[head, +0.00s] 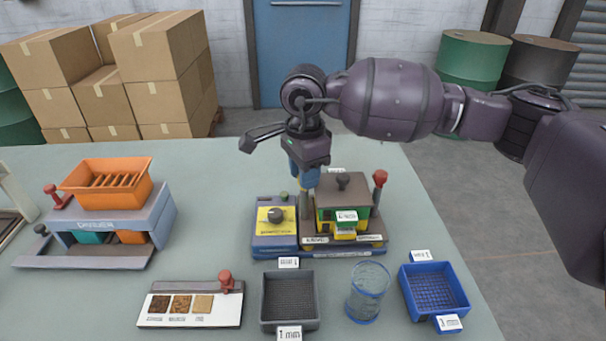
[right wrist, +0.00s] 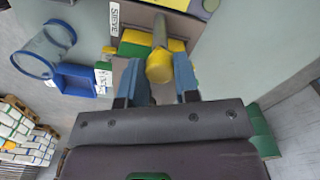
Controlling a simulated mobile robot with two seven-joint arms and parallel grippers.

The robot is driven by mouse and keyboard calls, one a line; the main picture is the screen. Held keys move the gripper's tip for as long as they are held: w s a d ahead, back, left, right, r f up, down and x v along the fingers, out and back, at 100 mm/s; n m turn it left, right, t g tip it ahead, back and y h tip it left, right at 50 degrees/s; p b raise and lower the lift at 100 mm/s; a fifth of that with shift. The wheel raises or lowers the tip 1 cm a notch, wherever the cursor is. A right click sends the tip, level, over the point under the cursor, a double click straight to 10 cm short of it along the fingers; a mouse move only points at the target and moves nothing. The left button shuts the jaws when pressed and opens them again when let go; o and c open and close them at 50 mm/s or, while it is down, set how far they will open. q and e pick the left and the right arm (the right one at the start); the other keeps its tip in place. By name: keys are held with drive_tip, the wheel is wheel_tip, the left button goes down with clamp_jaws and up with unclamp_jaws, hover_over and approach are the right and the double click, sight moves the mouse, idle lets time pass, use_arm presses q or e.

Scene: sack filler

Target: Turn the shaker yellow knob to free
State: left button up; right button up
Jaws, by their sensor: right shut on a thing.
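The shaker (head: 345,213) is a brown-topped unit with green and yellow parts and a white label, on the table right of centre. My right gripper (head: 304,184) reaches down at its back left corner. In the right wrist view, the blue fingers of this gripper (right wrist: 158,82) are shut on the yellow knob (right wrist: 160,68), one finger on each side. The knob sits at the end of a greyish stem. In the head view the knob is mostly hidden by the fingers. My left gripper is not in view.
A yellow-faced box with a dark dial (head: 276,214) stands left of the shaker. A red-knobbed lever (head: 380,178) rises at its right. In front are a grey sieve tray (head: 289,318), a clear blue-rimmed cylinder (head: 368,293) and a blue tray (head: 435,292). An orange-topped unit (head: 107,185) stands left.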

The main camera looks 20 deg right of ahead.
drive_tip(key=shift+f+n, duration=0.15)
drive_tip(key=shift+n, duration=0.35)
drive_tip(key=shift+n+b, duration=0.5)
drive_tip(key=shift+n, duration=0.9)
drive_tip(key=shift+r, duration=0.2)
drive_tip(key=o, duration=0.9)
drive_tip(key=shift+r, duration=5.4)
